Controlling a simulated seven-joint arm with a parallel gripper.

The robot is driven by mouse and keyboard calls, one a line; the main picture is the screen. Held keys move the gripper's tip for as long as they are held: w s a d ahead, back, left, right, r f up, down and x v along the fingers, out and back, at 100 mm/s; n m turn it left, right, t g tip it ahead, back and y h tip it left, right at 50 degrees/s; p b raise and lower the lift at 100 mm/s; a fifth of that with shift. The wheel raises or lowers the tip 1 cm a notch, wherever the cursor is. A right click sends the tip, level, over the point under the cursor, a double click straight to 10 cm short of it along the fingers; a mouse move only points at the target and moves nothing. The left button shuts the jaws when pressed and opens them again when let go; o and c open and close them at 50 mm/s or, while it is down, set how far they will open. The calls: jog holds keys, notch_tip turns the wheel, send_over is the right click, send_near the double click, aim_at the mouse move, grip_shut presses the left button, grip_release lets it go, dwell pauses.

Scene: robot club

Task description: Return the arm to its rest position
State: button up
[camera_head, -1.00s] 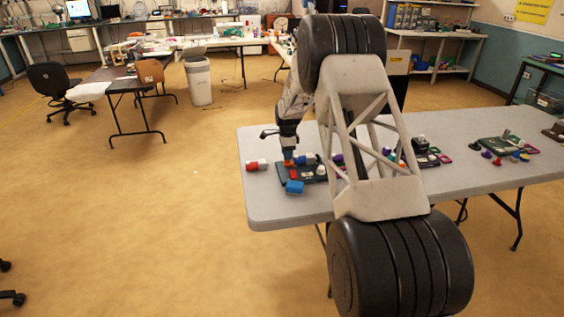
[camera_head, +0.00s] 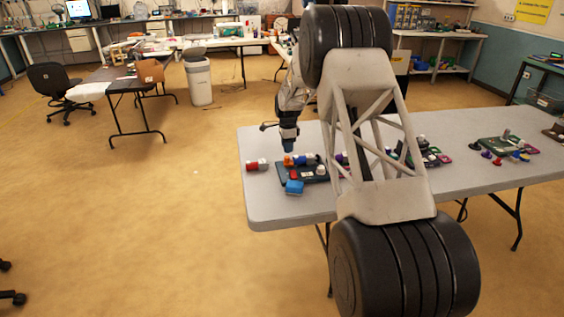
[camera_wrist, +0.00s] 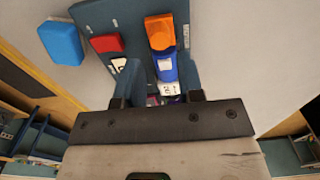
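My gripper (camera_head: 288,147) hangs over the left part of the long grey table, a little above the orange piece (camera_head: 288,160) on the dark board (camera_head: 315,179). In the wrist view my gripper (camera_wrist: 160,65) has its two blue fingers apart. Between and beyond them show a blue piece (camera_wrist: 166,66) with a white part and the orange piece (camera_wrist: 160,31), both on the board. They look below the fingers, not gripped. My arm links cover part of the table.
A blue block (camera_head: 294,187) and a red-and-white piece (camera_head: 257,165) lie beside the board. A red block (camera_wrist: 107,43) sits on it. More boards and small coloured pieces (camera_head: 505,147) lie to the right. The table's left end (camera_head: 262,205) is clear.

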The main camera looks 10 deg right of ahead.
jog(key=shift+s+r, duration=0.3)
jog(key=shift+r, duration=0.15)
jog(key=s+a+r+n+t, duration=0.15)
jog(key=s+r+n, duration=0.35)
jog(key=s+r, duration=0.9)
jog(key=s+a+r+n, duration=0.2)
jog(key=s+r+n, duration=0.2)
jog(key=s+r, duration=1)
jog(key=s+f+n, duration=0.2)
jog(key=s+n, duration=0.1)
jog(key=s, duration=1)
jog(key=s+f+n, duration=0.1)
jog(key=s+n, duration=0.2)
jog(key=s, duration=1)
jog(key=s+a+f+n+t, duration=0.1)
jog(key=s+f+n, duration=0.1)
jog(key=s, duration=1.2)
jog(key=shift+f+n, duration=0.3)
jog(key=shift+n, duration=0.1)
jog(key=shift+s+a, duration=0.1)
